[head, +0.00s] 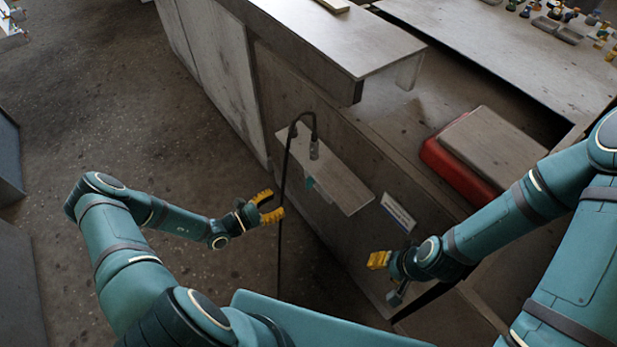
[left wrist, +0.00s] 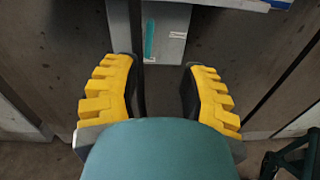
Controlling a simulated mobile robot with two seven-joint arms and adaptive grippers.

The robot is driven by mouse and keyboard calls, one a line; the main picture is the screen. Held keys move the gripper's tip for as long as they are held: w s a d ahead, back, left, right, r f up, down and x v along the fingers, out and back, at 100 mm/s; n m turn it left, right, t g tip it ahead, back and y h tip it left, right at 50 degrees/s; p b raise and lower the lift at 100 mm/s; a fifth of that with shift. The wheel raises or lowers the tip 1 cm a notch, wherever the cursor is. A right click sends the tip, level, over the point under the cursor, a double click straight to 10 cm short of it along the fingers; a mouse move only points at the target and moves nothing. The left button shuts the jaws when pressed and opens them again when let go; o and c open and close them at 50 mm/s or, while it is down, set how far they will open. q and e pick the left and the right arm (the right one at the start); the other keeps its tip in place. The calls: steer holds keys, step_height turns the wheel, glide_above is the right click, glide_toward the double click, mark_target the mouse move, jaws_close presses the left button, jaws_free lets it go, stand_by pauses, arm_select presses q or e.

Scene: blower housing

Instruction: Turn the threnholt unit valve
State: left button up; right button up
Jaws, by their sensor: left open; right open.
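No part is readably marked as the threnholt unit, and I cannot tell for sure which part is its valve. A dark hooked pipe (head: 283,190) with a metal end fitting (head: 314,150) rises beside a grey shelf on the counter's side. A small silver part (head: 398,294), perhaps a handle, shows just below my right gripper (head: 376,260). My left gripper (head: 270,206) is open and empty, close to the pipe on its left. In the left wrist view its yellow fingers (left wrist: 160,95) are spread, with a grey box (left wrist: 166,50) bearing a teal stripe beyond them. My right gripper is open by the counter's side.
The grey shelf (head: 340,185) juts from the counter side, with a label plate (head: 398,213) to its right. A red box with a grey top (head: 480,150) stands further right. Small items (head: 565,15) crowd the far bench. The floor (head: 130,110) at left is clear.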

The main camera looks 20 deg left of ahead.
mark_target(309, 180)
arm_select(q)
steer(key=shift+n+t+y, duration=0.3)
steer(key=shift+n+t, duration=0.1)
steer(key=shift+w+a+b+x, duration=0.1)
steer(key=shift+b+x, duration=0.2)
steer(key=shift+x, duration=1.95)
steer(key=shift+w+a+b+x, duration=0.15)
steer(key=shift+b+x, duration=0.1)
steer(key=shift+x, duration=2)
steer(key=shift+w+a+b+x, duration=0.1)
steer(key=shift+b+x, duration=0.2)
steer(key=shift+x, duration=1.9)
steer(key=shift+o, duration=0.2)
jaws_close()
